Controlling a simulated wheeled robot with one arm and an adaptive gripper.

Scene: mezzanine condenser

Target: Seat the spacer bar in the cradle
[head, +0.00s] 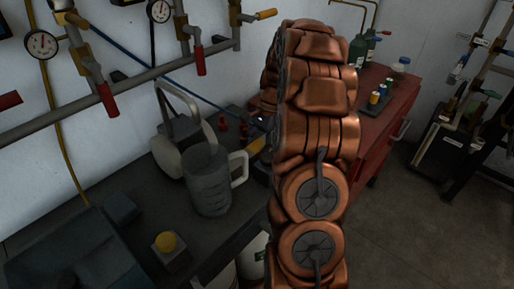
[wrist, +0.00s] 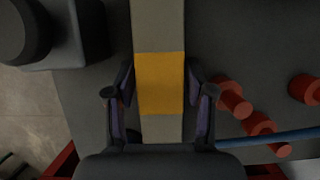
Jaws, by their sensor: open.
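The spacer bar appears to be the pale grey bar with a yellow band (wrist: 160,80) in the wrist view, running from top to bottom through the middle. My gripper (wrist: 160,98) is open, with one dark finger on each side of the yellow band. I cannot tell whether the fingers touch the bar. In the head view a small yellow patch (head: 257,146) shows beside my copper arm, which hides the gripper and most of the bar. Several red pegs (wrist: 262,128) stand to the right of the bar in the wrist view; I cannot make out a cradle for certain.
A grey jug (head: 207,182) and a box with a yellow button (head: 168,245) stand on the dark bench. Pipes with red-handled valves (head: 107,97) run along the wall. A blue hose (wrist: 268,138) passes near the pegs. A red cabinet (head: 385,125) stands beyond my arm.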

